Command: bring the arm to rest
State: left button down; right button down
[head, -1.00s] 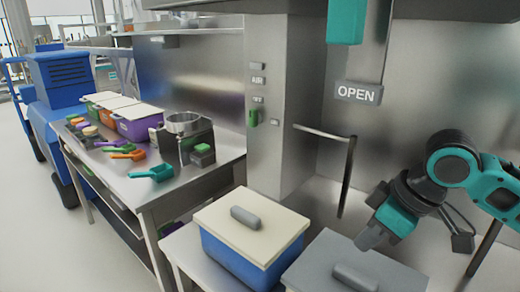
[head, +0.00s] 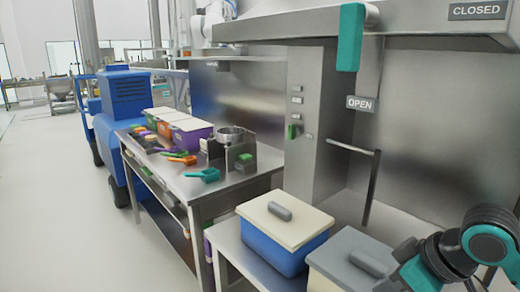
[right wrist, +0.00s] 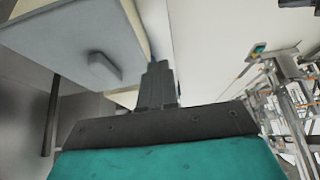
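My right arm enters the head view at the lower right, and its teal and black gripper (head: 398,284) is beside the grey-lidded bin (head: 335,262), partly cut off by the bottom edge. In the right wrist view the dark fingers (right wrist: 158,85) are together, with nothing visible between them. The grey lid with its handle (right wrist: 104,70) shows at the upper left there, apart from the fingertips. My left gripper is in neither view.
A blue bin with a cream lid (head: 285,222) stands left of the grey-lidded bin. A steel table (head: 205,188) holds scoops, small bins and a pot. A steel cabinet with a bar handle (head: 372,188) stands behind. Floor at left is clear.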

jog(key=a+f+m+t+y, duration=0.1)
jog(key=a+f+m+t, duration=0.4)
jog(key=f, duration=0.8)
jog(key=s+f+t+h, duration=0.1)
jog(key=s+f+h, duration=0.2)
jog(key=s+f, duration=0.8)
jog(key=shift+s+d+f, duration=0.25)
jog(key=shift+d+f, duration=0.15)
jog(key=shift+d, duration=0.05)
